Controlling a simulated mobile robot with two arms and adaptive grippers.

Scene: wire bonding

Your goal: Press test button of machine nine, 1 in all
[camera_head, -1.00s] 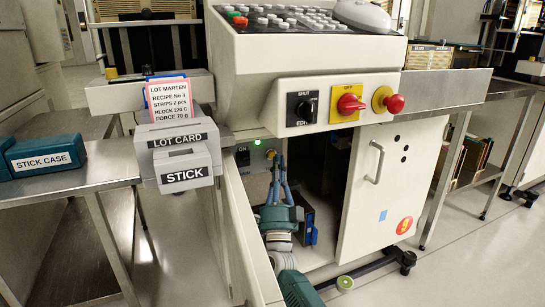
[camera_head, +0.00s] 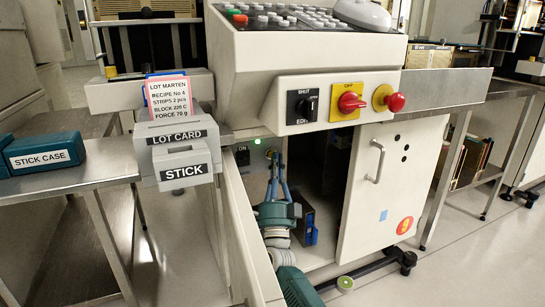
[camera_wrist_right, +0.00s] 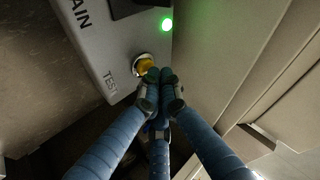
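The TEST button (camera_wrist_right: 144,64) is a yellow-amber cap in a metal ring on a light grey panel in the right wrist view, beside the label "TEST". My right gripper (camera_wrist_right: 160,77) has its fingertips drawn together just beside and below the button, overlapping its edge in the picture. I cannot tell whether they touch it. The gripper holds nothing. In the head view, my right gripper (camera_head: 278,156) reaches up into the open cabinet under the machine console, close to the small panel. My left gripper is not in view.
A green lamp (camera_wrist_right: 166,24) glows on the panel near the button. The cabinet door (camera_head: 385,195) stands right of the opening. Above are a red knob on a yellow plate (camera_head: 350,103) and a red push button (camera_head: 394,102).

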